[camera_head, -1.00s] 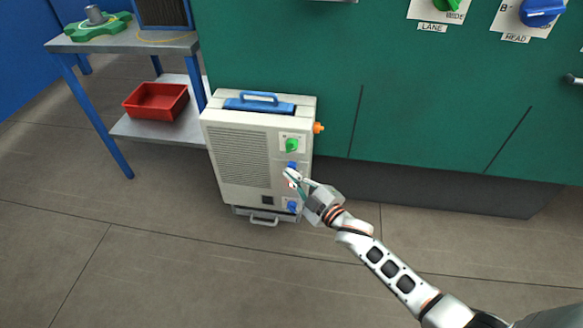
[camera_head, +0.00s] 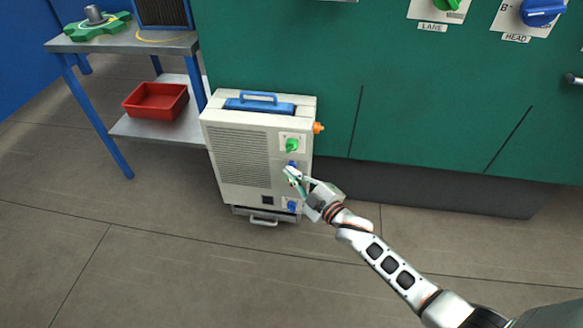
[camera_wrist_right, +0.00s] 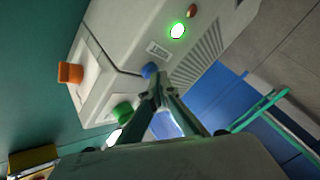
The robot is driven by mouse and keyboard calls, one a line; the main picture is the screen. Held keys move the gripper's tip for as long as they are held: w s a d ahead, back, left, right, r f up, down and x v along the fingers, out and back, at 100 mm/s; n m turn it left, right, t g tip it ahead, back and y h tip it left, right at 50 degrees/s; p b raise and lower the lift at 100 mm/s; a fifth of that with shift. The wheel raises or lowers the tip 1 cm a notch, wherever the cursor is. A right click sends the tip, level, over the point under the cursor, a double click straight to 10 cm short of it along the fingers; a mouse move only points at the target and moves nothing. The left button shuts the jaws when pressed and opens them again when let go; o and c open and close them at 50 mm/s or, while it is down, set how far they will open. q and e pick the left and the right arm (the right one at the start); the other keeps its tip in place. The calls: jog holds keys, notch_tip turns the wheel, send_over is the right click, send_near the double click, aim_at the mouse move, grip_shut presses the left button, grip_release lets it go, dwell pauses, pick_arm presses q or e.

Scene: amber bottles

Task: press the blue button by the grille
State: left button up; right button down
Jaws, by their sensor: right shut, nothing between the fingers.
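A pale box with a grille (camera_head: 239,157) on its front stands on the floor against the green cabinet. The blue button (camera_head: 292,164) is right of the grille, below a green knob (camera_head: 291,145). My right gripper (camera_head: 291,174) is shut and empty, its tips at the box front just below the button. In the wrist view the blue button (camera_wrist_right: 149,70) shows just beyond the closed fingertips (camera_wrist_right: 157,84); I cannot tell whether they touch. The green knob (camera_wrist_right: 122,112) is beside it. My left gripper is not in view.
A blue knob (camera_head: 292,206) sits lower on the box front, and an orange knob (camera_head: 318,128) on its right side. A green lamp (camera_wrist_right: 177,31) glows on the box. A table (camera_head: 125,42) with a red tray (camera_head: 156,101) on its lower shelf stands left. The floor in front is clear.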

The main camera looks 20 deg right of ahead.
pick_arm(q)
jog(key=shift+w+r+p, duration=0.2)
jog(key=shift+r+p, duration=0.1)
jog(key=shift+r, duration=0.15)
pick_arm(e)
jog(key=shift+s+a, duration=0.45)
jog(key=shift+s, duration=0.3)
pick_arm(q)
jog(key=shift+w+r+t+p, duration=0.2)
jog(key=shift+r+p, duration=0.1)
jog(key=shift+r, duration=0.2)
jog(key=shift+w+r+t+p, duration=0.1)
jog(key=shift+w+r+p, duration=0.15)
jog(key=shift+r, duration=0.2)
pick_arm(e)
jog(key=s+a, duration=0.2)
jog(key=s, duration=0.2)
jog(key=shift+s+a, duration=0.1)
jog(key=shift+a, duration=0.3)
